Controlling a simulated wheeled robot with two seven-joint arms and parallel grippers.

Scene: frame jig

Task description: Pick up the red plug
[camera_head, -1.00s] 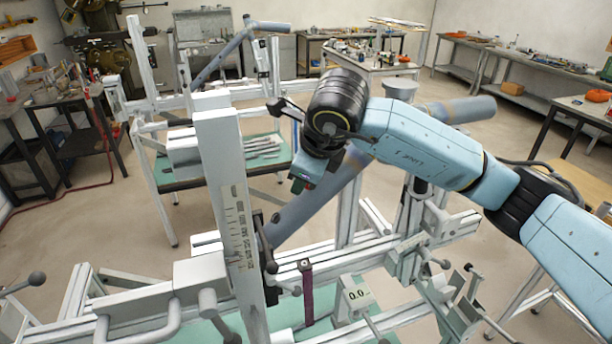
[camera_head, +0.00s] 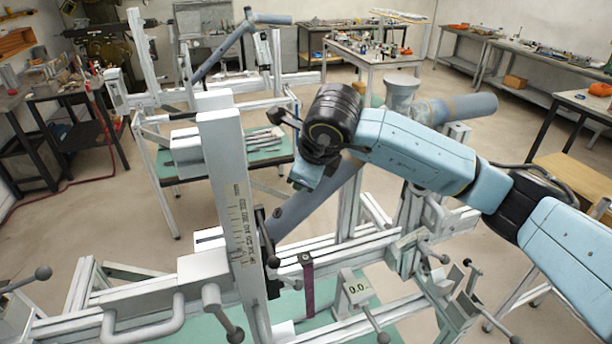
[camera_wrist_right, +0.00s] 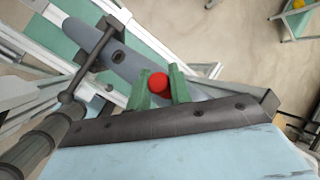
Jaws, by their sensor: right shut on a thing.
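The red plug (camera_wrist_right: 158,83) shows as a small round red end in the right wrist view. It sits between the two green fingers of my right gripper (camera_wrist_right: 159,90), which is shut on it. Behind it in that view is a grey-blue tube (camera_wrist_right: 110,55) of the jig; I cannot tell whether the plug touches it. In the head view my right gripper (camera_head: 305,178) is beside the slanted grey tube (camera_head: 310,195), mostly hidden by its own wrist, and the plug cannot be made out there. My left gripper is not in view.
The jig's upright white post with a scale (camera_head: 232,190) stands left of my right arm. Rails, clamps and handles with ball knobs (camera_head: 235,335) crowd the foreground. Open floor lies behind at the left.

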